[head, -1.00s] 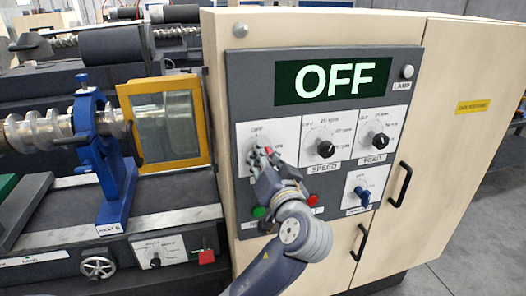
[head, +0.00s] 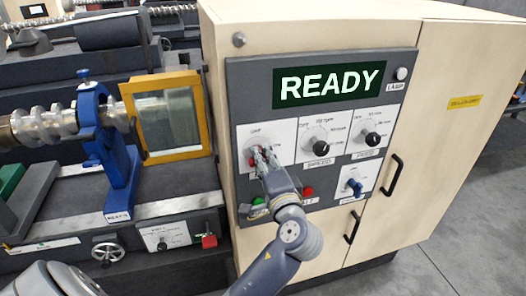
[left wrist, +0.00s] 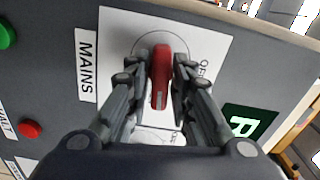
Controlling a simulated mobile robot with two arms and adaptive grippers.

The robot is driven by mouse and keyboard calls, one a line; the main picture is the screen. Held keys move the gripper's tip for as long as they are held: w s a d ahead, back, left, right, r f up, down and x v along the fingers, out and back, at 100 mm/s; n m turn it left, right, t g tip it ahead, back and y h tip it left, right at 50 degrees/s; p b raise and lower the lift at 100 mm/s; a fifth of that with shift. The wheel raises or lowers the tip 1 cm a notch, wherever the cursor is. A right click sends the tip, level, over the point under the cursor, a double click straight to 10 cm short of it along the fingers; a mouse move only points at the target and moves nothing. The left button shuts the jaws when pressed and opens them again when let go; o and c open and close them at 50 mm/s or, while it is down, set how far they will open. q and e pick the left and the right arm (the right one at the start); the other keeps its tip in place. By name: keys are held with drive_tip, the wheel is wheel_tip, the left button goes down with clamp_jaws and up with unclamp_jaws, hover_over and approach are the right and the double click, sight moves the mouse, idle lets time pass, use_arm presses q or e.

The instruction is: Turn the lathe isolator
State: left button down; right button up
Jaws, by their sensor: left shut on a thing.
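The lathe isolator is a red handle (left wrist: 161,72) on a white plate (left wrist: 120,50) labelled MAINS. In the left wrist view its long grip lies between my left gripper's (left wrist: 162,75) two fingers, which are shut on it from both sides. In the head view my left gripper (head: 262,157) is at the upper-left plate of the control panel (head: 238,95) and hides most of the handle. The plate's position markings are partly covered. The display (head: 330,81) reads READY. My right gripper is not in view.
The speed dial (head: 318,147) and feed dial (head: 373,139) are just right of the gripper. A green button (head: 259,203), a red button (head: 308,191) and a blue switch (head: 354,187) lie below. A yellow-framed guard (head: 166,117) stands to the left.

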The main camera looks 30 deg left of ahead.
use_arm(q)
drive_tip(key=shift+m+p, duration=0.4)
drive_tip(key=shift+m, duration=0.4)
drive_tip(key=shift+f, duration=0.1)
drive_tip(key=c, duration=1.6)
unclamp_jaws()
drive_tip(key=shift+d, duration=0.1)
drive_tip(key=v, duration=1.2)
